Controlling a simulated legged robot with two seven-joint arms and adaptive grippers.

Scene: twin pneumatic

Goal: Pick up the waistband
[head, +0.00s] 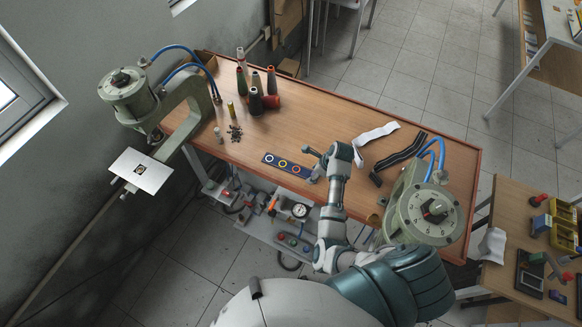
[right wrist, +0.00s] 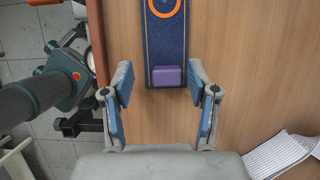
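A white ribbed band (head: 376,140) lies in a bent strip on the wooden table, right of my right gripper. Its ribbed end also shows at the lower right of the right wrist view (right wrist: 280,153). A black band (head: 400,157) lies beside it, nearer the right press. I cannot tell which one is the waistband. My right gripper (head: 312,166) is open and empty above the table, at the right end of a dark blue strip with coloured rings (head: 276,160). In the right wrist view, its fingers (right wrist: 160,85) stand either side of a purple block (right wrist: 167,76) on that strip. My left gripper is out of view.
Green presses stand at the table's left (head: 128,92) and right (head: 430,213), with blue hoses. Several thread cones (head: 256,104) stand at the back left. A side table (head: 515,240) with yellow bins stands at right. The table's middle is clear.

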